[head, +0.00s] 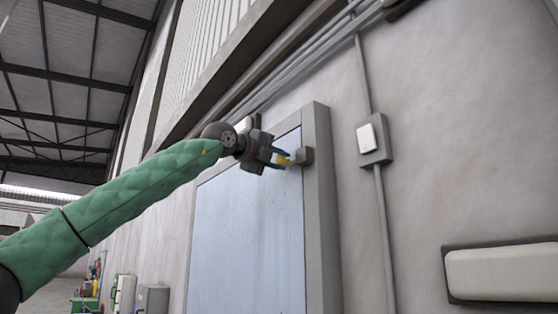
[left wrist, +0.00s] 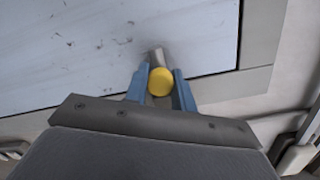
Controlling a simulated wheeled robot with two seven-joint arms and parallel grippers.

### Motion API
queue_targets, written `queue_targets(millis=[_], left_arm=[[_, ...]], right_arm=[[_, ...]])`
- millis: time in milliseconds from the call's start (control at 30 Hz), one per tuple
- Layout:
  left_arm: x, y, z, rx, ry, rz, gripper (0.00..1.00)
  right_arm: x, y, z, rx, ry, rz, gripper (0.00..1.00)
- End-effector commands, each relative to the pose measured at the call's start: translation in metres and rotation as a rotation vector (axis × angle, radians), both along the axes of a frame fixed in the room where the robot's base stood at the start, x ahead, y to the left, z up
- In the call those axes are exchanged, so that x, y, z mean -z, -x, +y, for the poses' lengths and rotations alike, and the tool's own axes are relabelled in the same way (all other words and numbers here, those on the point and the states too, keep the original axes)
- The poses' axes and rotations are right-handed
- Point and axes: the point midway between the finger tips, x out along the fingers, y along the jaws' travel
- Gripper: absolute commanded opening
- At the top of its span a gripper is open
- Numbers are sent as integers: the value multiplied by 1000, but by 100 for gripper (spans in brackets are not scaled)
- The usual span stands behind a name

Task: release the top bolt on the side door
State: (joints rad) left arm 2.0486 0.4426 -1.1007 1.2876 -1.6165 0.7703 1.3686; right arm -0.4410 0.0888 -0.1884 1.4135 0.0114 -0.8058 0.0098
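The side door (head: 245,235) is a pale blue-grey panel in a grey frame, and it looks closed. The top bolt shows a round yellow knob (left wrist: 160,82) on a short grey metal rod (left wrist: 156,57) near the door's upper right edge. A grey bracket (head: 307,156) sits on the frame beside it. My left gripper (head: 281,158) is at the knob, with one blue finger on each side. In the left wrist view the fingers (left wrist: 160,88) appear to press on the knob, leaving no clear gap. My right gripper is not in view.
A switch box (head: 374,140) with conduit is on the wall right of the door. A pale wall fixture (head: 505,272) is at lower right. Grey cabinets (head: 150,298) stand low at left.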

Motion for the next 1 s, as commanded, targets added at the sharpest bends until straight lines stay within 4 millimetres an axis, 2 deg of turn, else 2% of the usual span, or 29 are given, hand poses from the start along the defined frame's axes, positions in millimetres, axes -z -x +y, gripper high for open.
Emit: queue_targets(millis=[167,400,500,767,800,900,1000], left_arm=[[1,-2,1,0,0,1,0],[0,-32,22,0,3,3,0],[1,-40,28,0,1,2,0],[1,-41,29,-1,0,1,0],[1,-41,30,-1,0,1,27],[1,-41,29,-1,0,0,46],[1,-40,29,0,-1,1,46]], right_arm=[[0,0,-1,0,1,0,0],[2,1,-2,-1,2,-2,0],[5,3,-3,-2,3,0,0],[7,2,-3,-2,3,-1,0],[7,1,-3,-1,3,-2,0],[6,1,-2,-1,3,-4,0],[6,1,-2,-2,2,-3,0]])
